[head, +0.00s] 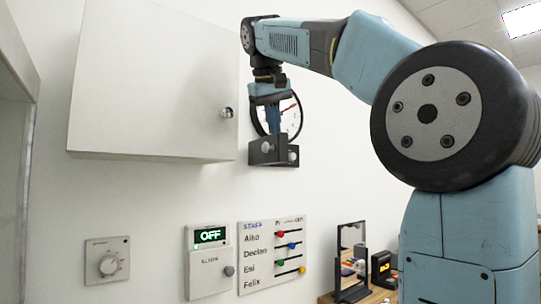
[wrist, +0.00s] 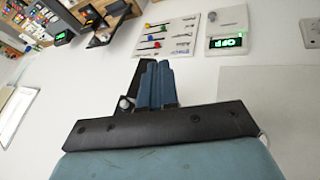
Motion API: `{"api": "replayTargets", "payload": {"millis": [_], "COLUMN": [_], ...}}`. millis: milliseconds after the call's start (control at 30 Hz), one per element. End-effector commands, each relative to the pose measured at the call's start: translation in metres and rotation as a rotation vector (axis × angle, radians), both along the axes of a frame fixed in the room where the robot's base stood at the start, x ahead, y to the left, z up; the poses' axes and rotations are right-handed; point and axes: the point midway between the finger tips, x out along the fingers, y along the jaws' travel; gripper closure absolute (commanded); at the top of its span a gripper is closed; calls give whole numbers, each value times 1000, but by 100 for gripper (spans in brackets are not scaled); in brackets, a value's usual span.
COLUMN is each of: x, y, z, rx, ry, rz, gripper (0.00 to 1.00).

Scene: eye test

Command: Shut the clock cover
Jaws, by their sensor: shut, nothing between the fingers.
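The clock (head: 291,118) hangs on the white wall, right of the cabinet, in the head view. It has a white dial, a dark round rim and a red hand. My gripper (head: 273,150) points down in front of it and hides its middle and lower left. I cannot tell the clock's cover apart from the rim, nor how far open it stands. My gripper is shut and empty. In the wrist view my gripper (wrist: 150,85) shows in the middle with the wall beyond. Whether it touches the clock I cannot tell.
A white cabinet (head: 150,85) with a silver knob (head: 226,112) juts out left of my gripper. Below are a dial plate (head: 107,262), an alarm box (head: 209,262) reading OFF and a staff board (head: 272,255). A black-framed stand (head: 351,262) is lower right.

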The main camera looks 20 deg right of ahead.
Motion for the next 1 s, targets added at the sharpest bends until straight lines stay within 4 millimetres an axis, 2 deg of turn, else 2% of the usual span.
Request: {"api": "replayTargets", "payload": {"millis": [33,200,400,600,1000], "x": [6,10,4,0,8], "y": [9,32,56,64,55], "z": [15,56,82,90,79], "rx": [-16,-62,-90,-97,-93], "ry": [-7,-19,-35,-42,-37], "rz": [-8,-55,-95,-112,-117], "gripper": [100,100,100,100,100]}}
